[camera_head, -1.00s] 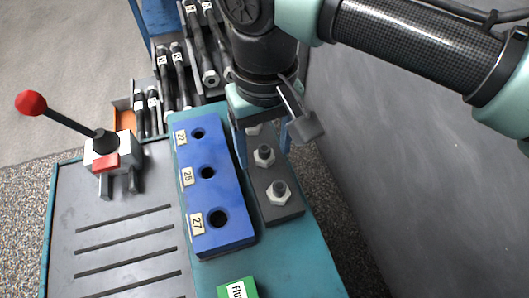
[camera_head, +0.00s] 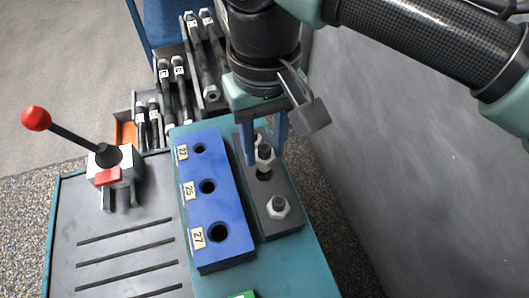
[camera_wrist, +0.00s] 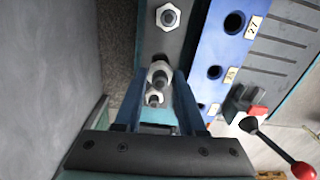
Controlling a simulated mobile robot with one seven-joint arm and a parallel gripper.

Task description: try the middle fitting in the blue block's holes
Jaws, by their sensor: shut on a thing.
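The blue block (camera_head: 213,210) has three holes in a row, labelled 22, 25 and 27. To its right lies a dark block (camera_head: 285,228) with hex-headed metal fittings. The middle fitting (camera_head: 265,158) is between the fingers of my gripper (camera_head: 266,155), which is shut on it. It is raised a little above the dark block, whose bare hole (camera_head: 264,176) shows beneath it. The near fitting (camera_head: 278,207) sits in the dark block. In the wrist view, the held fitting (camera_wrist: 159,74) is between the fingertips, and the far fitting (camera_wrist: 154,98) shows beyond it, partly hidden.
A red-knobbed lever (camera_head: 75,135) stands left of the blue block, above a slotted grey plate (camera_head: 125,240). Racked tools (camera_head: 175,85) stand behind. A dark wall (camera_head: 420,190) is on the right. The space above the blue block is clear.

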